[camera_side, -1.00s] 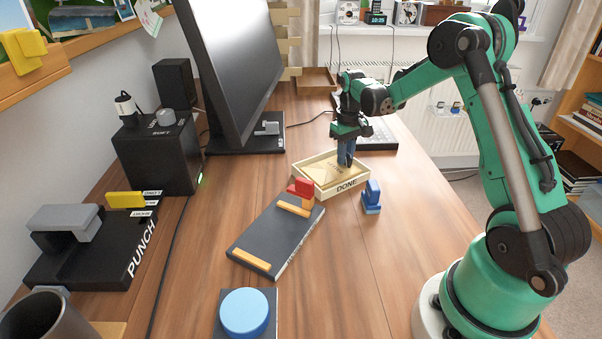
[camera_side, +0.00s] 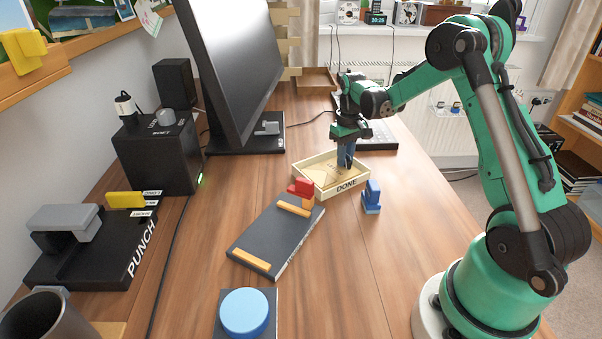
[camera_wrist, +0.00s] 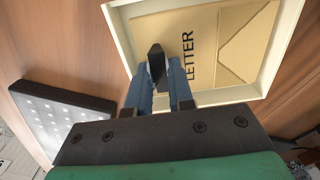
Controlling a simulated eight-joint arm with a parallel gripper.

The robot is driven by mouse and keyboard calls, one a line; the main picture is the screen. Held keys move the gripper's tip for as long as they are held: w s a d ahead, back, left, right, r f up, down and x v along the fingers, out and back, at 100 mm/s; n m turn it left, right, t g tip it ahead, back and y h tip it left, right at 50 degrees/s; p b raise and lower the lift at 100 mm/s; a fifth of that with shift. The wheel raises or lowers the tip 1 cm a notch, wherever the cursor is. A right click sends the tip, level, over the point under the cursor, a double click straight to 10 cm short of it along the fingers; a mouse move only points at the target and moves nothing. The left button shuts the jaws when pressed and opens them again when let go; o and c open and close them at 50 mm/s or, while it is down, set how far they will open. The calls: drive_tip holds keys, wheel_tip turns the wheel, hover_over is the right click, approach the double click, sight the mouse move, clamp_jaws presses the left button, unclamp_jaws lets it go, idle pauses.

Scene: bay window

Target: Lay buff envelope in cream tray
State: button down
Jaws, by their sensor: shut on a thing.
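The buff envelope (camera_wrist: 215,40), marked LETTER, lies flat within the walls of the cream tray (camera_wrist: 119,25) in the wrist view. In the side view the envelope (camera_side: 318,173) shows inside the tray (camera_side: 347,186), whose front wall reads DONE. My gripper (camera_side: 346,165) points down into the tray. In the wrist view its blue fingers (camera_wrist: 160,80) are closed around a small dark piece at the envelope's left part. Whether the envelope touches the tray floor is hard to tell.
A blue stapler-like block (camera_side: 371,197) stands right of the tray.

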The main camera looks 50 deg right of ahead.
drive_tip(key=shift+f, duration=0.15)
idle(0.7)
drive_tip(key=c, duration=0.7)
unclamp_jaws()
drive_tip(key=shift+r, duration=3.5)
